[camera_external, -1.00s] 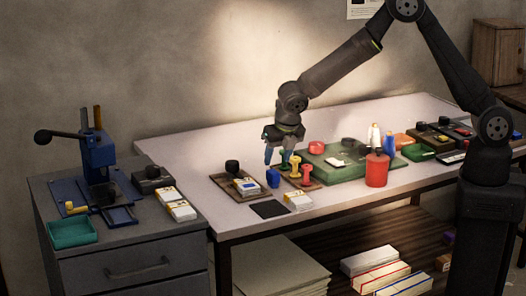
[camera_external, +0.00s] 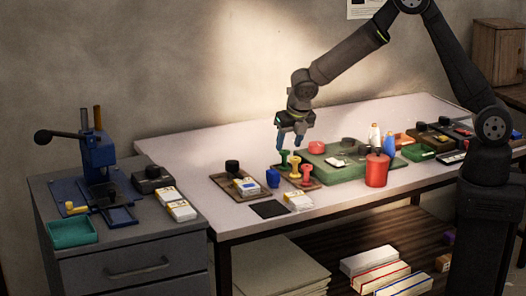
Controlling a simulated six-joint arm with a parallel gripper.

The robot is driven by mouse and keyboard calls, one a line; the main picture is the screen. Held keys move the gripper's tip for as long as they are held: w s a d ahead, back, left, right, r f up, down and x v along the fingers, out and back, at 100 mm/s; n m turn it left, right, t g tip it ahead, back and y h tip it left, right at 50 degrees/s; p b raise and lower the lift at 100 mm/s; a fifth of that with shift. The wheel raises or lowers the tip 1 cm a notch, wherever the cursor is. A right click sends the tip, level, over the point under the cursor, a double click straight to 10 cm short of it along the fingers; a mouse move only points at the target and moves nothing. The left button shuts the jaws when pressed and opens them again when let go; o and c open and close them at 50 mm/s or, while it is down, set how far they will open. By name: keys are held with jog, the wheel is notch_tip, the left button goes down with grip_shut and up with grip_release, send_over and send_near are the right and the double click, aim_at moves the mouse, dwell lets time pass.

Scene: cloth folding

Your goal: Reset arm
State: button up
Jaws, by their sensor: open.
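My gripper (camera_external: 291,141) is open and points down above the table. Its blue fingertips are just above and behind a wooden tray (camera_external: 316,184) that holds a green stamp (camera_external: 284,158), a yellow stamp (camera_external: 295,165) and a red stamp (camera_external: 306,173). Nothing shows between the fingers. My arm reaches in from the right side of the picture. No cloth shows in this view.
A green mat (camera_external: 325,172) lies right of the tray, with a red can (camera_external: 377,170) at its front. A blue piece (camera_external: 273,178) and a dark pad (camera_external: 269,209) lie to the left. The table's back left (camera_external: 200,150) is clear. A blue press (camera_external: 95,160) stands on the grey cabinet.

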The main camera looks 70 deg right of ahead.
jog(key=s+d+r, duration=0.2)
jog(key=d+r, duration=0.1)
jog(key=d, duration=0.1)
jog(key=w+a+f, duration=0.2)
jog(key=w+a, duration=0.2)
jog(key=a, duration=0.3)
jog(key=w+a+f, duration=0.1)
jog(key=w+a, duration=0.2)
jog(key=a, duration=0.5)
jog(key=shift+w+a+f, duration=0.2)
jog(key=shift+w+f, duration=0.2)
